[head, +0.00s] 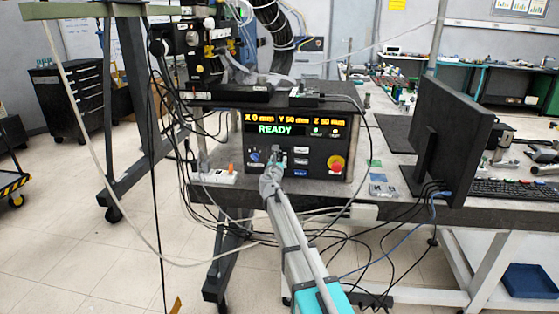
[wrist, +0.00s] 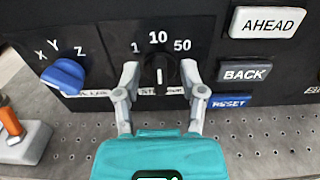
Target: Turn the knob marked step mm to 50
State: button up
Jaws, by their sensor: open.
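The step knob (wrist: 159,78) is a black dial on the dark control box, with a white pointer line. In the wrist view the line stands upright, toward the 10, between the marks 1 and 50. The label under it is partly hidden. My gripper (wrist: 160,73) is open, with one finger on each side of the knob. I cannot tell whether the fingers touch it. In the head view my gripper (head: 276,157) is at the front of the control box (head: 318,168) and hides the step knob.
A blue axis knob (wrist: 64,76) marked X, Y, Z is to the left. AHEAD (wrist: 266,22), BACK (wrist: 245,71) and RESET (wrist: 231,101) buttons are close on the right. A red button (head: 336,164) is farther right. The display (head: 292,124) reads READY. Cables hang around the table.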

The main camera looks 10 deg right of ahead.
jog(key=shift+w+d, duration=0.1)
jog(key=shift+w, duration=0.15)
grip_shut()
jog(key=shift+d, duration=0.25)
jog(key=shift+a, duration=0.15)
jog(key=shift+m, duration=1.5)
jog(key=m, duration=0.6)
jog(key=shift+d, duration=0.25)
jog(key=shift+w, duration=0.1)
